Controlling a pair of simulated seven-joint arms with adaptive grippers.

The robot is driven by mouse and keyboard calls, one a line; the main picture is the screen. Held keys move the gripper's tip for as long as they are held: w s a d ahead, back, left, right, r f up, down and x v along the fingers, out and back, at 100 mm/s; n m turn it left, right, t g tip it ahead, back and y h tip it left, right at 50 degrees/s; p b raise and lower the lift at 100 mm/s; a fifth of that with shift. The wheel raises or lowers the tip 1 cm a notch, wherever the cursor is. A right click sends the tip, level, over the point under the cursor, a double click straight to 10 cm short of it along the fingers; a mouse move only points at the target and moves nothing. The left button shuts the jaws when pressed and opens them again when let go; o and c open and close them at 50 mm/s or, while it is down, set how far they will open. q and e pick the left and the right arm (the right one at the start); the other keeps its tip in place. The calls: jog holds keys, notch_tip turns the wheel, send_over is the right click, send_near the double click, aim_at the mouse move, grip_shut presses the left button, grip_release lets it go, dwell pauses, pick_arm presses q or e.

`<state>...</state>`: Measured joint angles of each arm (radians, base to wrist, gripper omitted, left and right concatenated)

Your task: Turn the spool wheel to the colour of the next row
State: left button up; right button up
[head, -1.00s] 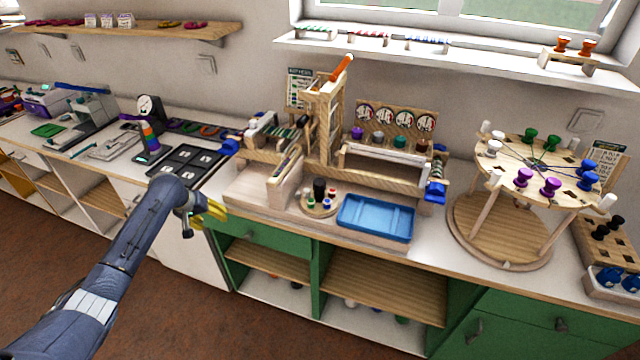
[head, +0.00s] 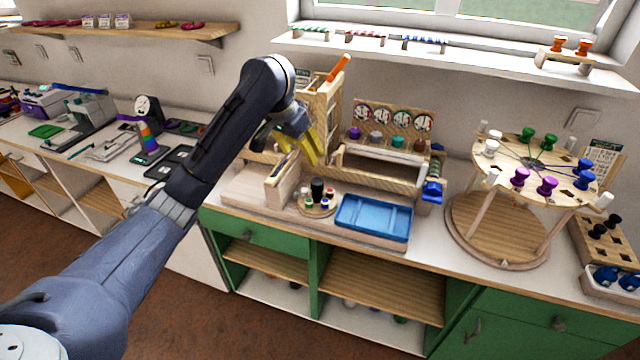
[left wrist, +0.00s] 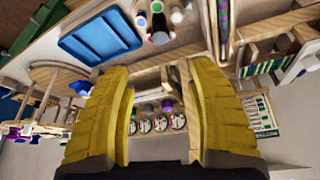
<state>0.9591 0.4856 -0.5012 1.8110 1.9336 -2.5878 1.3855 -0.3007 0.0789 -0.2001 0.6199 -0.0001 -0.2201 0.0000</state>
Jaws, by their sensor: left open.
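The spool wheel (head: 318,208) is a small round wooden disc with a tall black knob (head: 317,190) and several small coloured spools, among them red, green and blue ones. It sits on the wooden base left of the blue tray (head: 373,217). Its black knob shows at the top of the left wrist view (left wrist: 158,24), where the disc is partly cut off. My left gripper (head: 300,153) has yellow fingers, is open and empty, and hangs above and behind the wheel, apart from it. Between its fingers (left wrist: 159,72) lies the loom's wooden frame. My right gripper is in neither view.
The wooden loom tower (head: 325,110) with an orange handle stands close to my left gripper. A row of dials (head: 397,118) with spools below is behind the tray. A large round peg stand (head: 500,230) is at the right. The counter's front edge is clear.

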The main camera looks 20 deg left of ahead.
pick_arm(q)
send_near(317, 182)
jog(key=f, duration=0.2)
jog(key=x, duration=0.3)
jog(key=shift+w+d, duration=0.2)
jog(key=shift+w, duration=0.15)
jog(key=shift+x, duration=2.8)
jog(key=shift+w+a, duration=0.1)
jog(key=c, duration=1.3)
